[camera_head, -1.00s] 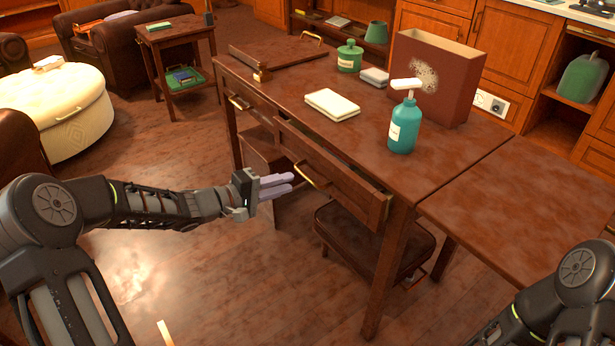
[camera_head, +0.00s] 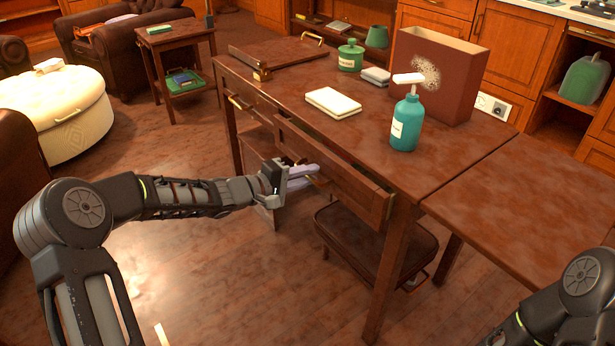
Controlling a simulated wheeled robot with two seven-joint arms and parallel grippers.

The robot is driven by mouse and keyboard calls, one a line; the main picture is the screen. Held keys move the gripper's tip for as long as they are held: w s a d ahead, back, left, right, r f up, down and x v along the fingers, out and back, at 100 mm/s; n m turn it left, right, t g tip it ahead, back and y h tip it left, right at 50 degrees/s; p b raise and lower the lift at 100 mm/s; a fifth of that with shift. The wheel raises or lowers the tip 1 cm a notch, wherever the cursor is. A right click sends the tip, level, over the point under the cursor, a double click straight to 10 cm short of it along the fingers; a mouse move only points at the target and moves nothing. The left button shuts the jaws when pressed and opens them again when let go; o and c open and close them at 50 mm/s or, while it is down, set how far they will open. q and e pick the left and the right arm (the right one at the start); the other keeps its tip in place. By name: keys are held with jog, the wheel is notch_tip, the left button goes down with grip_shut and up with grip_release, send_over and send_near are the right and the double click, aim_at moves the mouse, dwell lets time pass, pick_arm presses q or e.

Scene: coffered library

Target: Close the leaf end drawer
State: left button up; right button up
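The wooden desk (camera_head: 365,152) has a raised leaf (camera_head: 530,200) at its right end. The leaf end drawer (camera_head: 335,175) is the front drawer nearest that leaf and stands partly pulled out. My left gripper (camera_head: 303,176) is in front of this drawer, its pale fingers at the brass handle, which they partly hide. I cannot tell whether the fingers touch the handle or how far apart they are. My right arm shows at the lower right, but its gripper is out of view.
On the desk stand a teal pump bottle (camera_head: 406,122), a dark red box (camera_head: 440,75), a green jar (camera_head: 350,56) and a white pad (camera_head: 333,103). A dark padded stool (camera_head: 375,245) is under the desk. The floor in front is clear.

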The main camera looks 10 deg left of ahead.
pick_arm(q)
jog(key=shift+c, duration=0.2)
grip_shut()
dwell(1.1)
